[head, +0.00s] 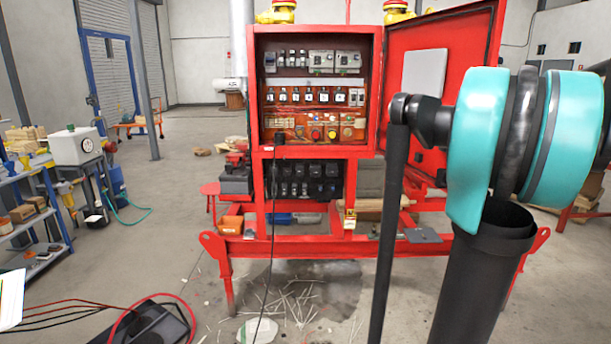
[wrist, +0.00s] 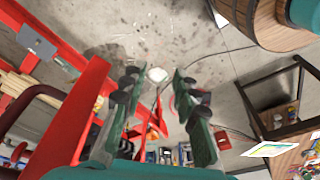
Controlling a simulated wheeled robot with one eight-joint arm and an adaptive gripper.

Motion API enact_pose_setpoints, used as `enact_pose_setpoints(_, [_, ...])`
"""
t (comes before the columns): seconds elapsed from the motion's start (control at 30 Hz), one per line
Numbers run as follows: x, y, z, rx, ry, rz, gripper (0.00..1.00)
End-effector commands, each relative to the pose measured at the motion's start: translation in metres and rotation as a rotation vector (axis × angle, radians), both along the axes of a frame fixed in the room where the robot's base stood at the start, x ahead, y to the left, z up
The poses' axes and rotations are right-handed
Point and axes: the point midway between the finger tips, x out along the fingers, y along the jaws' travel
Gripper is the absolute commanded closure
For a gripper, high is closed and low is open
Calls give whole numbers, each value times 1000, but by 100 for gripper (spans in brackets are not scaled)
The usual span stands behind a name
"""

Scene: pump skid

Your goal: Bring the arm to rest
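My arm shows large at the right of the head view, with teal and black joint parts and dark tubes in front of the red pump skid (head: 290,243). My gripper is not visible in the head view. In the wrist view my gripper (wrist: 156,80) has its two green fingers with dark pads spread apart, pointing over the floor. Nothing is held between them. A white round piece (wrist: 157,73) on the floor shows in the gap, well beyond the fingertips. The skid's red frame (wrist: 75,115) is to the left of the fingers.
The skid's open red control cabinet (head: 264,150) has its door (head: 400,50) swung right. A wooden barrel (wrist: 265,22) and dark-framed table (wrist: 262,125) are right in the wrist view. Cables (head: 60,308) lie front left.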

Motion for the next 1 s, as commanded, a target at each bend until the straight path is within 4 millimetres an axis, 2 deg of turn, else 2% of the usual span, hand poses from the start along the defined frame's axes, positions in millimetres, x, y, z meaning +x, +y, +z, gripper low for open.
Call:
enact_pose_setpoints(0.03, [1,26,-26,-16,2,-41,70])
enact_pose_setpoints(0.17, [-5,80,-88,-50,-6,-195,70])
enact_pose_setpoints(0.27, [-19,121,-134,-65,-27,-310,70])
enact_pose_setpoints(0.4, [-52,172,-195,-64,-71,-468,70])
enact_pose_setpoints(0.5, [-81,199,-232,-47,-106,-569,70])
enact_pose_setpoints(0.6, [-107,218,-260,-24,-136,-650,70])
enact_pose_setpoints(0.7, [-126,228,-277,-1,-155,-707,70])
enact_pose_setpoints(0.8, [-135,233,-285,11,-165,-738,70])
enact_pose_setpoints(1.0, [-138,233,-287,15,-168,-750,70])
